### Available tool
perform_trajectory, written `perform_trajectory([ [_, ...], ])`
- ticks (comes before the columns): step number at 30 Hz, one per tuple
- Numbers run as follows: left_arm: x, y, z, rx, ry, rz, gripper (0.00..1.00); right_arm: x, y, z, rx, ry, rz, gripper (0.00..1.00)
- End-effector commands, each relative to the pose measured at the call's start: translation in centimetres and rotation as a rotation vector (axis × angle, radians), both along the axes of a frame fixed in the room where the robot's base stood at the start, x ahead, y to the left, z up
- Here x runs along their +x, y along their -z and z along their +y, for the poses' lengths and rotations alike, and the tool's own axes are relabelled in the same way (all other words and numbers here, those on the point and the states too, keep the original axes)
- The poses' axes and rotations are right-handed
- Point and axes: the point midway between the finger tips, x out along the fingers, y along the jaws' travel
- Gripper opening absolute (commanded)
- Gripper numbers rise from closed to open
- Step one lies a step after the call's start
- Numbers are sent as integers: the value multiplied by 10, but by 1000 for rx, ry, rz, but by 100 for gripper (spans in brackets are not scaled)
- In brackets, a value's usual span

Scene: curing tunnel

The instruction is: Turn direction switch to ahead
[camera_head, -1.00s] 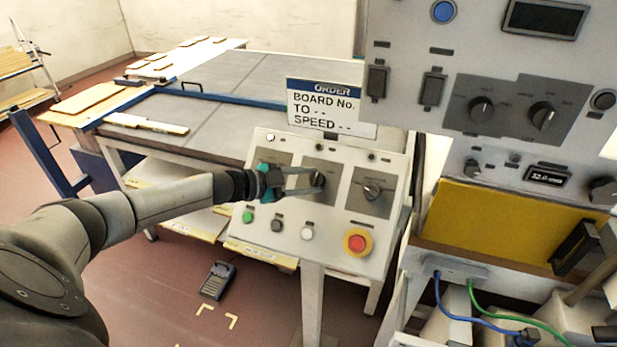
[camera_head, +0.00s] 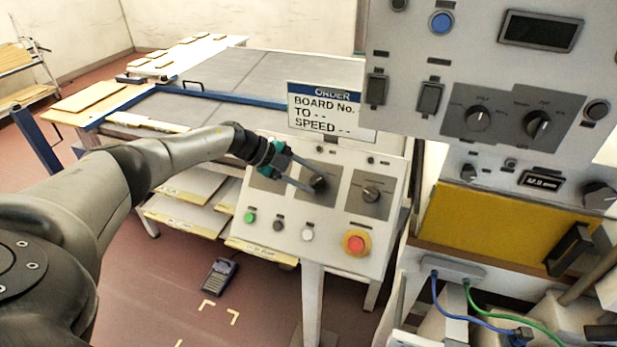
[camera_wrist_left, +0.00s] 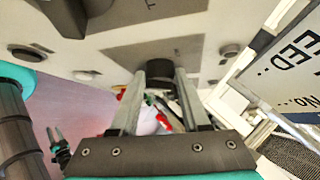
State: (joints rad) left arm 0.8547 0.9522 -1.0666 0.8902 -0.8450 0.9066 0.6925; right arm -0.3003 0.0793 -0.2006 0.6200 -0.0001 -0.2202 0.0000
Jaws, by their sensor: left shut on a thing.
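A sloped grey control panel (camera_head: 330,222) carries a row of dark rotary switches on grey plates. My left gripper (camera_head: 312,181) is shut on the middle rotary switch (camera_head: 321,182), its fingers reaching down to it from the upper left. In the left wrist view the two fingers (camera_wrist_left: 160,82) stand on either side of the dark switch knob (camera_wrist_left: 159,68). The fingers partly cover the knob, and its label is too small to read, so I cannot tell its setting.
Another rotary switch (camera_head: 371,194) is close on the right. A red emergency button (camera_head: 355,243) and a green button (camera_head: 250,217) are below. The order sign (camera_head: 325,108) stands just above the panel. A taller control cabinet (camera_head: 470,60) is at the right.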

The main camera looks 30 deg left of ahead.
Motion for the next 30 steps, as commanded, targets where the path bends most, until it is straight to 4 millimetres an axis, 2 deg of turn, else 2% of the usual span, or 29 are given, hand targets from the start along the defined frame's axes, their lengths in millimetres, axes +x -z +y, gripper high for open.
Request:
perform_trajectory([
  [15,1,-1,-2,9,15,2,0,0,0,-1,-1,0,0,50],
  [16,1,-1,-2,9,15,2,49,0,0,-1,-1,0,0,50],
  [23,1,-1,-1,10,15,2,74,0,0,-1,-1,0,0,50],
  [30,0,0,-1,11,14,2,76,0,0,-1,-1,0,0,50],
])
